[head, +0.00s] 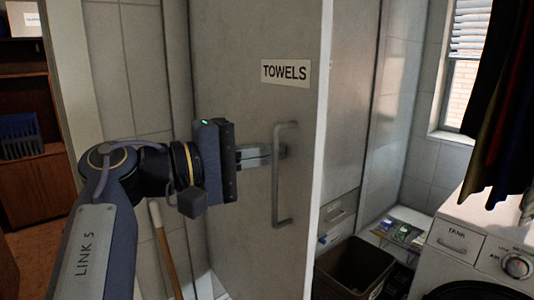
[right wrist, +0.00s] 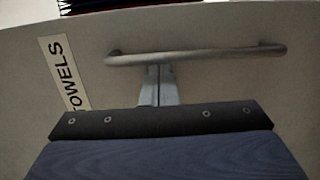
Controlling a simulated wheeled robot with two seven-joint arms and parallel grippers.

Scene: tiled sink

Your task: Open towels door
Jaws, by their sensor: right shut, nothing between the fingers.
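The towels door (head: 240,85) is a tall grey panel with a white "TOWELS" label (head: 285,73). Its bright free edge stands out at the right, with another grey surface visible behind it. A metal bar handle (head: 277,195) runs upright on the door below the label. My right gripper (head: 266,154) is shut, with its fingertips at the upper part of the handle. In the right wrist view the closed fingers (right wrist: 158,85) end at the handle bar (right wrist: 195,55), with nothing between them. I cannot tell whether they touch it. My left gripper is not in view.
A brown bin (head: 350,270) stands on the floor right of the door edge. A white washing machine (head: 465,250) is at the right, under dark hanging cloth (head: 505,110). A wooden stick (head: 165,250) leans below my arm. A brown shelf (head: 30,190) is at far left.

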